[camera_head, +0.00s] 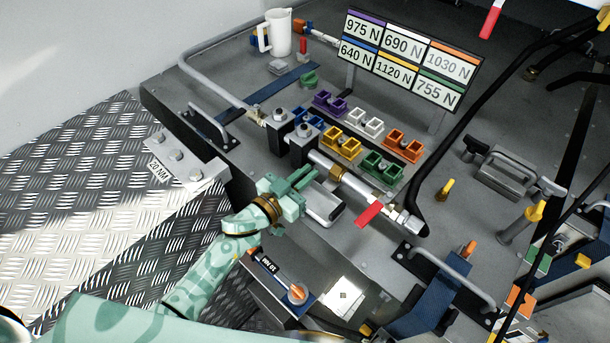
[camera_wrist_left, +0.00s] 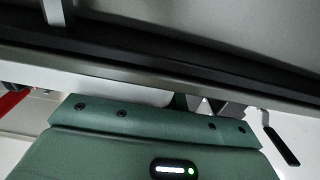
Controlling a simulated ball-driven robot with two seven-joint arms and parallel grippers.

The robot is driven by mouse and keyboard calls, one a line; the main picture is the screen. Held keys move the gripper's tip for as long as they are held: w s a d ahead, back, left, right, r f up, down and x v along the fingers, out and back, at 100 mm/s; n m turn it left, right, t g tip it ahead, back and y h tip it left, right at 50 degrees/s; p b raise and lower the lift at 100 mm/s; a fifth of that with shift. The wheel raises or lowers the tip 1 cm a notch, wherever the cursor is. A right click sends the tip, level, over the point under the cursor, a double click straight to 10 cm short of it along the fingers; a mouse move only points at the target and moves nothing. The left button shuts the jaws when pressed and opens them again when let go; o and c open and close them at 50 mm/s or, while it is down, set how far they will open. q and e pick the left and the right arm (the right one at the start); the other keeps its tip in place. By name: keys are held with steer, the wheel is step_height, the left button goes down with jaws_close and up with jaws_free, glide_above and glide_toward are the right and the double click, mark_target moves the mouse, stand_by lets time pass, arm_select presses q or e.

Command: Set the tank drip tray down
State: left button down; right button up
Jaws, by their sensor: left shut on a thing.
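The tank drip tray (camera_head: 324,207) looks like a small, shallow grey tray with rounded corners. In the head view it is just right of my left gripper (camera_head: 304,184), below the silver pipe. My left gripper is mint green and shut on the tray's near-left edge. I cannot tell whether the tray touches the grey deck under it. In the left wrist view, the green gripper body (camera_wrist_left: 150,150) fills the bottom, and a long grey and dark edge crosses above it; the fingertips are not clear there. My right gripper is not in view.
A silver pipe (camera_head: 352,184) with a red lever (camera_head: 368,214) runs close behind the tray. Colored blocks (camera_head: 341,143) stand beyond it, below a force sign board (camera_head: 412,60). A white jug (camera_head: 279,32) stands at the back.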

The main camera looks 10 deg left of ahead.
arm_select(q)
steer(key=shift+f, duration=0.15)
steer(key=c, duration=1.8)
jaws_free()
steer(key=shift+a, duration=0.15)
steer(key=shift+o, duration=0.2)
steer(key=shift+r, duration=0.25)
steer(key=v, duration=1.2)
steer(key=shift+b, duration=0.3)
steer(key=shift+f, duration=0.1)
